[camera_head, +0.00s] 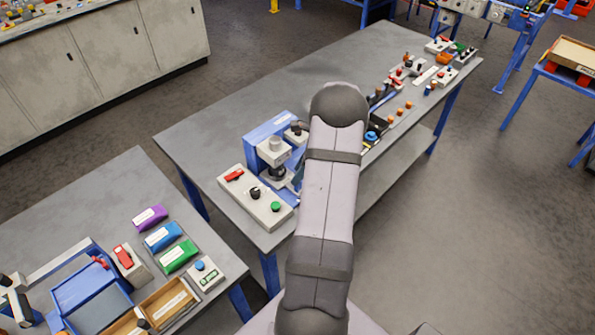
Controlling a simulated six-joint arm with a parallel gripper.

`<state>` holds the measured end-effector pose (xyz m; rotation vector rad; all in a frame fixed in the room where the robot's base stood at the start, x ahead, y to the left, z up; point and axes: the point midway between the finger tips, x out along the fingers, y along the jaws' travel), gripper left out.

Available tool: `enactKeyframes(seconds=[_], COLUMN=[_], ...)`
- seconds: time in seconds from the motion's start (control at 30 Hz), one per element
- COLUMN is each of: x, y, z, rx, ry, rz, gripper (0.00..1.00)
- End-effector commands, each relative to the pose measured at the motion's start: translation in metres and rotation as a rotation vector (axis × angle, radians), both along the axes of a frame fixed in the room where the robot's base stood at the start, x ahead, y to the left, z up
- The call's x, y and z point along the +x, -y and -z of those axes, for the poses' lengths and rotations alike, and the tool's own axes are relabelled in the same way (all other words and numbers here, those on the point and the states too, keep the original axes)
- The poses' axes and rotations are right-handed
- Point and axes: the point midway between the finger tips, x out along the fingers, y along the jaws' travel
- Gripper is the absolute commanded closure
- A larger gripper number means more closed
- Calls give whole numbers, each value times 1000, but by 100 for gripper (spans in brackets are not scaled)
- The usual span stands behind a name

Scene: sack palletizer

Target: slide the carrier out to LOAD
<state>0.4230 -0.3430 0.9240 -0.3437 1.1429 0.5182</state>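No part is readable as the carrier, and no LOAD marking is legible. A blue frame with a grey panel and a red piece (92,288) stands at the lower left on the near table; I cannot tell whether it is the carrier. Purple (149,217), blue (163,237) and green (178,256) sack-like blocks with white labels lie to its right. A blue and white press-like unit (272,150) stands on the middle table. My arm rises from the bottom centre and covers part of that table. My gripper is not visible.
Near the blocks are a red-switch box (129,262), a blue-button box (206,273) and a wooden tray (165,303). A control box (255,200) sits at the front of the middle table (225,118). Small parts crowd its right side. Open floor separates the tables.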

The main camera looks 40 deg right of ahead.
Motion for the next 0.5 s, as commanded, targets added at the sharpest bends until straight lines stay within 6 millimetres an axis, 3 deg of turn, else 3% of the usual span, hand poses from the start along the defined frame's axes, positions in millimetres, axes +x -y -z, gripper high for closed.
enactKeyframes(seconds=[0.2,0.5], x=[5,5], y=[-3,-3], z=[12,14], rx=[-1,-2], ry=[1,1], rz=[-1,0], gripper=[64,67])
